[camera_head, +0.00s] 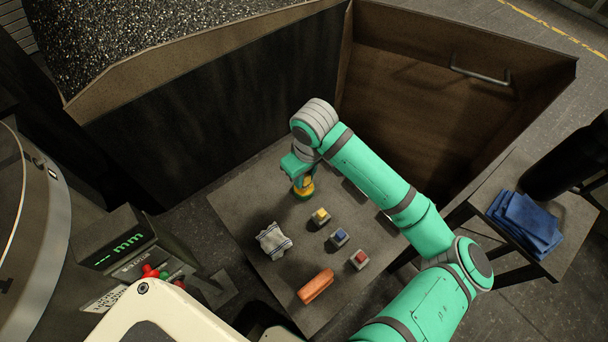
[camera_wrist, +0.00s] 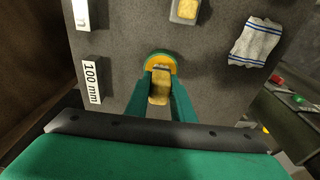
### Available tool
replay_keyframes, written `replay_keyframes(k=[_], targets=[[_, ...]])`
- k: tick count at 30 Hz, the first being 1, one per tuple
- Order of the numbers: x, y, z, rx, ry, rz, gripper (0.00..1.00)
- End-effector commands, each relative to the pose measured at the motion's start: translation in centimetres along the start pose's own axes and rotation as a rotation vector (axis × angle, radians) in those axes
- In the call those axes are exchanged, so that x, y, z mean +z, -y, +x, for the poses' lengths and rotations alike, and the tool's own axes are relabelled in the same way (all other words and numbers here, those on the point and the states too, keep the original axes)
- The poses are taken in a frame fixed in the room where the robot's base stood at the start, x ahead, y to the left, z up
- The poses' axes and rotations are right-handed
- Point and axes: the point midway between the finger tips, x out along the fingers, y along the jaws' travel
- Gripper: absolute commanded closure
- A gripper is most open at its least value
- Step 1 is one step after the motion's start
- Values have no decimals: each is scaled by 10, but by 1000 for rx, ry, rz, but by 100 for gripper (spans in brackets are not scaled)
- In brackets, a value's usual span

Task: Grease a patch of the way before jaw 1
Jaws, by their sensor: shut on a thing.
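My gripper (camera_head: 302,176) points down over the near grey tabletop. In the wrist view my gripper (camera_wrist: 161,80) has its two green fingers shut on a yellow-and-green tool (camera_wrist: 158,92). The tool has a yellow handle between the fingers and a rounded green-and-yellow end. In the head view the tool (camera_head: 303,191) shows just below the fingers, at the table's far part. I cannot tell whether it touches the tabletop. I cannot make out jaw 1 or the way in either view.
The grey table (camera_head: 243,207) holds a striped cloth (camera_head: 273,241), yellow-topped block (camera_head: 320,216), blue-topped block (camera_head: 339,237), red-topped block (camera_head: 359,260), orange bar (camera_head: 315,286) and a 100 mm block (camera_wrist: 92,82). A display (camera_head: 117,240) stands left; blue cloths (camera_head: 527,222) lie right.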

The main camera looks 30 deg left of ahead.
Motion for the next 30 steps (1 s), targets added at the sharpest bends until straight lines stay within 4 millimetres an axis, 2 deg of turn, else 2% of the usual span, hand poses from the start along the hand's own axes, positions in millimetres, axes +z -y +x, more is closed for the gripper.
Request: replay_keyframes(k=[30], targets=[[1,0,5,-1,-1,0,96]])
